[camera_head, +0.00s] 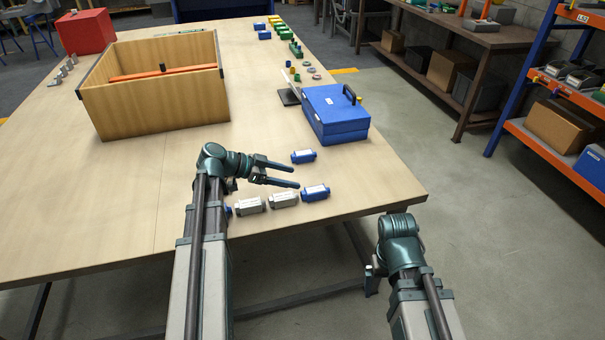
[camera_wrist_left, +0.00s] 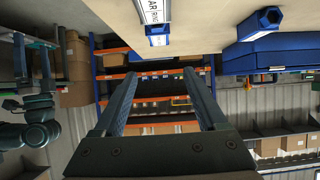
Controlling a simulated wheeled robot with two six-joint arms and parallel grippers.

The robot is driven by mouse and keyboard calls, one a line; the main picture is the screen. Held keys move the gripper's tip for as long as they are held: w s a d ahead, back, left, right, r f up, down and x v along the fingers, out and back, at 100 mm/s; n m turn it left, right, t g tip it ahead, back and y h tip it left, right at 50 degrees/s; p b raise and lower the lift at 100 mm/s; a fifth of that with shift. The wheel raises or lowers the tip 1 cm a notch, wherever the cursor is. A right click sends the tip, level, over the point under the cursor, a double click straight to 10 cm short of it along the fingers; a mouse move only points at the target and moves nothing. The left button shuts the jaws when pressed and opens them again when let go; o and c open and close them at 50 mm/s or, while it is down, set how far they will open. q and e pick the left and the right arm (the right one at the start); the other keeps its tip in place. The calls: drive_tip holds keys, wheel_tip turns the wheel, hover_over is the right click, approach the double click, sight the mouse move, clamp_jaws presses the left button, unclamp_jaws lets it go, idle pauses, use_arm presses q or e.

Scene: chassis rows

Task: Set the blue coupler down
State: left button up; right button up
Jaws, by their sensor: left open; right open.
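A blue coupler (camera_head: 303,156) with a white label lies on the wooden table, just beyond the tips of my left gripper (camera_head: 295,176). It also shows in the left wrist view (camera_wrist_left: 260,22). The left gripper is open, with nothing between its fingers. A second blue coupler (camera_head: 316,193) lies at the right end of a row near the table's front edge, close to the nearer finger; its end also shows in the left wrist view (camera_wrist_left: 157,30). My right gripper (camera_wrist_left: 31,48) is open and empty, off the table; the head view hides its fingers.
Two grey couplers (camera_head: 284,199) continue the row leftward, with a partly hidden blue piece (camera_head: 228,210) at its end. A blue case (camera_head: 337,112) stands behind the single coupler. A wooden box (camera_head: 155,105) stands at left. Table is bare between the box and my left arm.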

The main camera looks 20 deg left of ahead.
sight(317, 190)
use_arm(q)
drive_tip(key=shift+v, duration=1)
drive_tip(key=shift+f, duration=0.1)
drive_tip(key=b+x, duration=0.5)
drive_tip(key=x, duration=0.7)
drive_tip(key=shift+w+f+b, duration=0.1)
drive_tip(key=shift+b, duration=0.25)
drive_tip(key=shift+f+b, duration=0.35)
drive_tip(key=shift+f, duration=0.05)
